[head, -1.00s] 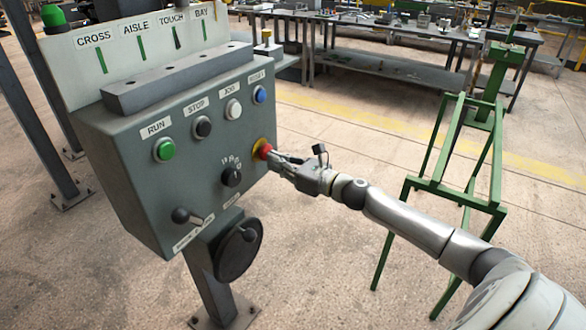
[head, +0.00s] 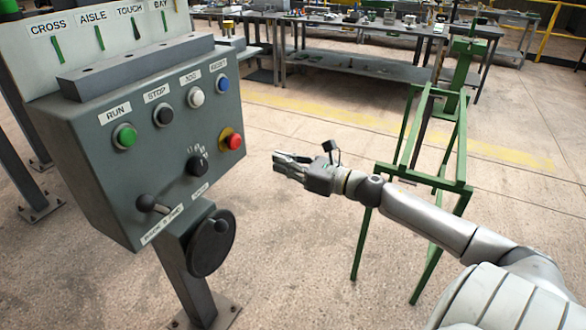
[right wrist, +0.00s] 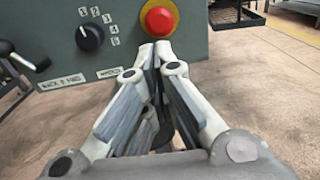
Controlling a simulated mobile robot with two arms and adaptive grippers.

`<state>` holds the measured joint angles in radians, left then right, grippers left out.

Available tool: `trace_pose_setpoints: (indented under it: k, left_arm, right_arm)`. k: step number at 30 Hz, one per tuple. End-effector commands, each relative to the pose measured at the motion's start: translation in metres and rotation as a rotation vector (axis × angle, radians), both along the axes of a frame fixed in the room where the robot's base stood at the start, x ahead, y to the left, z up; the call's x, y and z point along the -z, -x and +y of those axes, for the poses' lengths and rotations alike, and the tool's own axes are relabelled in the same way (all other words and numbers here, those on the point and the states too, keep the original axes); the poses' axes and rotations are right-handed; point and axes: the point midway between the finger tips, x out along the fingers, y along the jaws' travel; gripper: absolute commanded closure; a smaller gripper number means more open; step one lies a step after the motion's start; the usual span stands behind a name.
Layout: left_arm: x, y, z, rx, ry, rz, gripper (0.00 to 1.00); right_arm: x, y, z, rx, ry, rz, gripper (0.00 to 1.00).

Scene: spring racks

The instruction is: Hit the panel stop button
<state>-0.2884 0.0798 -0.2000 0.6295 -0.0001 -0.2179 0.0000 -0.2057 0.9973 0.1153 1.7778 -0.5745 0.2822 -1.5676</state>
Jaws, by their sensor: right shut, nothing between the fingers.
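The grey control panel (head: 85,150) stands at the left in the head view. Its black button (head: 163,116) sits under the STOP label, between the green RUN button (head: 124,136) and the white JOG button (head: 196,97). A red mushroom button (head: 234,141) on a yellow ring is lower right on the panel face; it also shows in the right wrist view (right wrist: 158,20). My right gripper (head: 276,162) is shut and empty, to the right of the red button with a gap between them. In the wrist view its fingertips point toward that button. My left gripper is out of view.
A selector knob (head: 197,163), a lever (head: 147,203) and a handwheel (head: 211,243) are on the lower panel. A green metal frame (head: 450,188) stands to the right, behind my right arm. Workbenches (head: 350,68) are at the back. The floor between panel and frame is clear.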

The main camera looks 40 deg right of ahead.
Motion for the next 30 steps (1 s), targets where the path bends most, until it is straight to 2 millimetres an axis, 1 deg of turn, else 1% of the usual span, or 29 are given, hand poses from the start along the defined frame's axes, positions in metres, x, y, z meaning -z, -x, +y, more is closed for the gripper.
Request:
trace_pose_setpoints:
  k: [3, 9, 30]
  left_arm:
    - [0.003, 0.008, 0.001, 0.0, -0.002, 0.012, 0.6]
    - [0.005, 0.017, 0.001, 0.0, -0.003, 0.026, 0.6]
    - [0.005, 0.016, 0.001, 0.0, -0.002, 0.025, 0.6]
  right_arm:
    - [0.002, 0.012, -0.004, -0.001, -0.001, 0.003, 1.0]
    - [0.001, 0.023, -0.009, -0.001, 0.0, 0.001, 1.0]
    - [0.001, 0.025, -0.012, 0.003, -0.005, 0.003, 1.0]
